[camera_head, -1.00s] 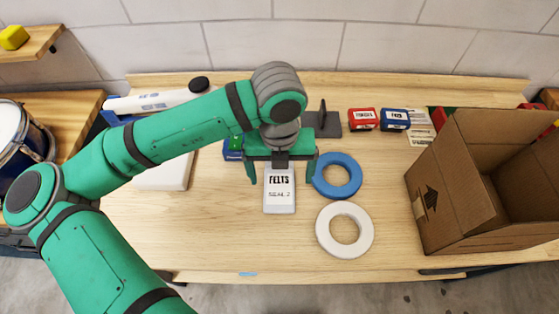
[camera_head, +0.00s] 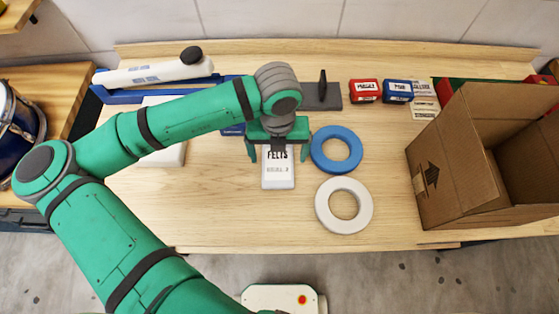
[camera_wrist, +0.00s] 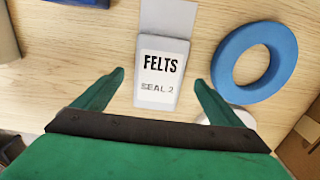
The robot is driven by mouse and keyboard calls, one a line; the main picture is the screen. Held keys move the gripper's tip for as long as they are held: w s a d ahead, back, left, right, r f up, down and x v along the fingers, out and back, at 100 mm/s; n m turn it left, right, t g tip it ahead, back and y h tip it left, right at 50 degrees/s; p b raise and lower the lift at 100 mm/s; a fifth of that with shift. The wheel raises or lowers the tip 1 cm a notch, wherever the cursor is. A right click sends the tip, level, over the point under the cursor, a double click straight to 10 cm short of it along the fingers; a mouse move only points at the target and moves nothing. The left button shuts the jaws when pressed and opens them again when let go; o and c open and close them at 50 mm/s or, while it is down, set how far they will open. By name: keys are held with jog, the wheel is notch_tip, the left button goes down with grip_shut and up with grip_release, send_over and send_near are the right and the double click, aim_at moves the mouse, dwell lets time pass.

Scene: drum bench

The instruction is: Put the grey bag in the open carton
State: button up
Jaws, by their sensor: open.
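The grey bag (camera_head: 278,178) lies flat on the bench and bears a white label reading "FELTS" and "SEAL 2". It also shows in the wrist view (camera_wrist: 158,100), between and beyond my fingertips. My gripper (camera_head: 278,158) is open and empty above the bag's far part, with one finger to each side; in the wrist view (camera_wrist: 158,77) the fingers are apart from it. The open carton (camera_head: 447,185) stands at the right of the bench, its flaps up; its floor is mostly hidden.
A blue ring (camera_head: 336,168) and a white ring (camera_head: 365,208) lie just right of the bag. A red box (camera_head: 364,97) and a blue box (camera_head: 398,97) stand at the back. A white tube (camera_head: 150,73) lies in a blue holder at the back left. The bench front is clear.

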aim_at(278, 156)
jog(key=shift+a+f, duration=0.15)
jog(key=shift+f, duration=1.15)
jog(key=c, duration=1.3)
jog(key=shift+r, duration=0.1)
